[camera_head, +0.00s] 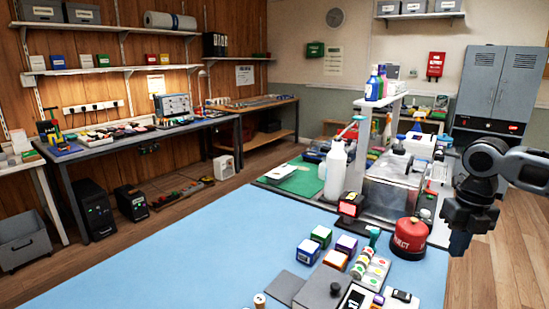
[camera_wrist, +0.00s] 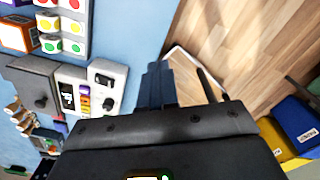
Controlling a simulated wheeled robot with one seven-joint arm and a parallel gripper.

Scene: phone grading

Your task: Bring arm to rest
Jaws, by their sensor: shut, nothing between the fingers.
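My arm reaches in from the right in the head view. My gripper (camera_head: 459,243) points down beside the right edge of the blue bench top (camera_head: 190,262), near the red REJECT container (camera_head: 410,238). In the wrist view my gripper (camera_wrist: 157,84) has its blue fingers together, with nothing between them. The fingers show against the bench edge and the wooden floor, apart from any object.
A white bottle (camera_head: 335,170) stands farther back. Blue and yellow bins (camera_wrist: 292,135) show at the wrist view's right. The bench's left part is clear.

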